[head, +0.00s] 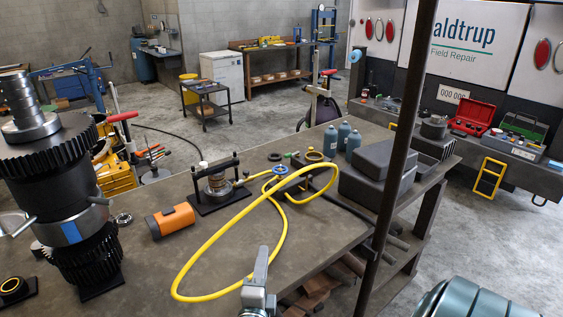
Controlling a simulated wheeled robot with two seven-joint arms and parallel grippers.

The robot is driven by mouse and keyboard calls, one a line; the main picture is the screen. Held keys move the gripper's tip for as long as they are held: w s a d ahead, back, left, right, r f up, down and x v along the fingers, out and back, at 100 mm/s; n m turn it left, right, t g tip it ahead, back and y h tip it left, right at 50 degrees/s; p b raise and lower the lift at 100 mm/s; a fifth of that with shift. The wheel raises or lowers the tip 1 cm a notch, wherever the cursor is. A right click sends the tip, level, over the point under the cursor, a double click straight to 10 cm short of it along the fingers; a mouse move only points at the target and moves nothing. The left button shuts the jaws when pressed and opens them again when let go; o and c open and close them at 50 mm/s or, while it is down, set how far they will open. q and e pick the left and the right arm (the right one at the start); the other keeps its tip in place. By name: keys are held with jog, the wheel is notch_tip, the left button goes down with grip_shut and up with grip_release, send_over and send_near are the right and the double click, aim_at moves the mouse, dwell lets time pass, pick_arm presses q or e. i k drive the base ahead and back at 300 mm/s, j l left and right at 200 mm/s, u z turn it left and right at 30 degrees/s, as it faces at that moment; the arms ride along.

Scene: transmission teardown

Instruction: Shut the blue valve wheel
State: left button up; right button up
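The blue valve wheel (280,169) is a small blue ring on the workbench, right of the middle, beside the yellow hose (190,264). The hose loops around and in front of it across the bench. My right gripper (263,262) rises from the bottom edge, nearer to me than the wheel and apart from it. I see it edge-on, so its finger gap is hidden. Nothing shows held in it. My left gripper is not in view.
A gear stack (62,190) stands at the left. An orange block (169,221) and a black-handled press fixture (216,188) sit left of the wheel. Grey cases (375,187) and blue bottles (343,135) stand to its right. A dark upright post (399,150) crosses the view.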

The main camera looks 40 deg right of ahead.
aim_at(279, 171)
jog(key=i+l, duration=0.2)
jog(key=l, duration=0.15)
jog(key=i+l, duration=0.15)
jog(key=l, duration=0.15)
jog(key=i+l, duration=0.2)
jog(key=l, duration=0.15)
